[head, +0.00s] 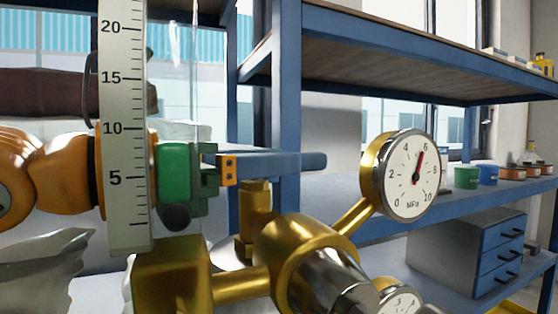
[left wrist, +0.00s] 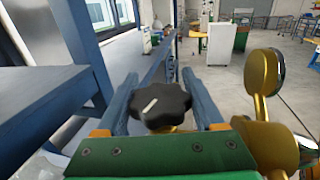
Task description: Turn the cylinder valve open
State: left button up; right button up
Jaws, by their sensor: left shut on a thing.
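The cylinder valve's black lobed handwheel (left wrist: 158,105), with a pale mark on top, sits between my left gripper's fingers in the left wrist view. My left gripper (left wrist: 158,82) is shut on it, one blue-grey finger on each side. In the head view my left gripper (head: 312,161) reaches in from the left, level, above the brass valve body (head: 256,205). Its near finger hides the handwheel there. A round pressure gauge (head: 412,175) on the brass regulator has its red needle near 6. My right gripper is in neither view.
A clear flow tube with a scale (head: 123,100) stands in front of my left wrist. A second gauge (head: 400,302) is cut off at the bottom. Blue shelving (head: 288,95) stands behind, with a drawer cabinet (head: 470,250) and small tubs at the right.

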pick_arm(q)
jog(key=n+t+y+b, duration=0.1)
jog(key=b, duration=0.1)
jog(key=n+t+y+b, duration=0.1)
jog(key=t+b, duration=0.1)
jog(key=shift+w+a+f+n, duration=0.15)
jog(key=shift+w+f+n, duration=0.05)
jog(key=shift+f+n, duration=0.1)
jog(key=shift+w+r+t+y, duration=0.1)
jog(key=shift+r+t+y, duration=0.05)
jog(key=shift+t+y, duration=0.25)
jog(key=shift+a+r, duration=0.1)
jog(key=shift+r, duration=0.1)
jog(key=o, duration=1.4)
jog(key=shift+w, duration=0.1)
jog(key=shift+c, duration=0.2)
